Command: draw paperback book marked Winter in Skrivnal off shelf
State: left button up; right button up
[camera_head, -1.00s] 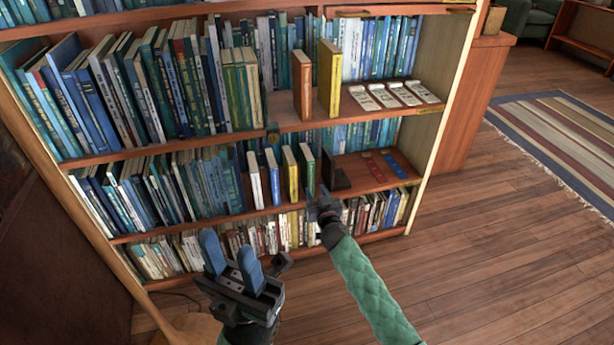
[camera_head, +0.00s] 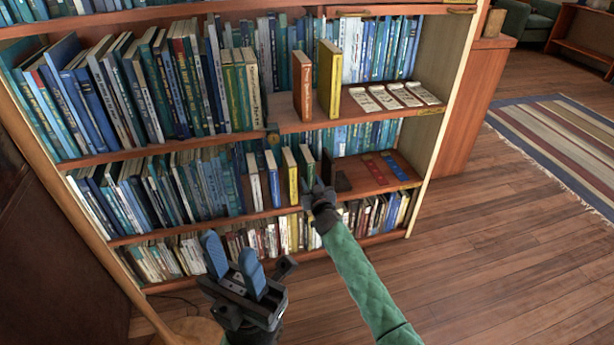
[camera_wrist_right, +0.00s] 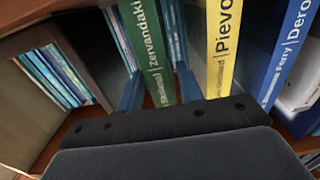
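A green paperback (camera_head: 307,166) stands upright at the right end of a short row on the middle-lower shelf. In the right wrist view its spine (camera_wrist_right: 146,45) reads "Zervandaki" beside smaller text I cannot read surely. My right gripper (camera_head: 318,192) is at the front of this book. In the right wrist view its blue fingers (camera_wrist_right: 160,90) are apart, one on each side of the green spine; I cannot tell whether they touch it. My left gripper (camera_head: 230,250) is open and empty, in front of the lower shelves.
A yellow book (camera_head: 290,176) and a blue book (camera_head: 272,178) stand left of the green one, with a white book (camera_head: 254,182) further left. A dark bookend (camera_head: 328,166) is close on its right. Red and blue flat items lie beyond.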

grip_shut()
jog(key=shift+r, duration=0.1)
jog(key=shift+r+p, duration=0.5)
jog(key=shift+p, duration=0.05)
